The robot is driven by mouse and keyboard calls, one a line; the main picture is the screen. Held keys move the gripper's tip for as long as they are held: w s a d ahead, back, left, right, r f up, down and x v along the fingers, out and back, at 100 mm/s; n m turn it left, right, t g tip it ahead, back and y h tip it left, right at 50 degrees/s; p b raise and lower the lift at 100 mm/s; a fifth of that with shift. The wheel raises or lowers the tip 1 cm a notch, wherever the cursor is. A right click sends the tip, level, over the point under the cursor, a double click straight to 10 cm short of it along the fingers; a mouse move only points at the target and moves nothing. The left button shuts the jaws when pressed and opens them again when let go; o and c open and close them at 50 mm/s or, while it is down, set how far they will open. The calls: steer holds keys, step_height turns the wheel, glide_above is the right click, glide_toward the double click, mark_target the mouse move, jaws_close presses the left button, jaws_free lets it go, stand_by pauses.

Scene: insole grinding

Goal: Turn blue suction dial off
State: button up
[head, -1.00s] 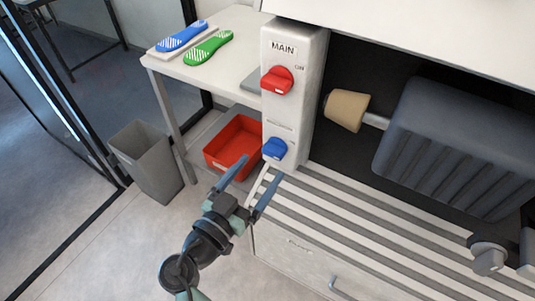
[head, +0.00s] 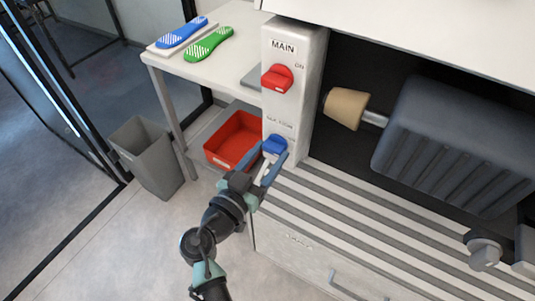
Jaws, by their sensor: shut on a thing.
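The blue suction dial (head: 275,145) sits low on the front of the white control panel (head: 302,110). My gripper (head: 270,155) is at the dial, one finger on its left side and one at its lower right, and is shut on it. The fingers hide part of the dial's edges and of the panel around it. The dial's exact turn is hard to read at this size.
A red dial (head: 277,78) under the word MAIN is higher on the same panel. A tan grinding cone (head: 345,108) and grey motor housing (head: 445,135) are to the right. A red bin (head: 226,157) stands left on a lower shelf. Blue (head: 182,32) and green (head: 208,44) insoles lie above.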

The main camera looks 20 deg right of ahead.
steer(key=c, duration=0.3)
steer(key=shift+c, duration=0.2)
steer(key=n+b, duration=0.2)
steer(key=n, duration=0.1)
steer(key=shift+f+n, duration=0.1)
steer(key=shift+n, duration=0.3)
steer(key=n, duration=0.4)
steer(key=shift+n, duration=0.3)
steer(key=n, duration=0.5)
steer(key=shift+n+p, duration=0.9)
steer(key=shift+n, duration=1.4)
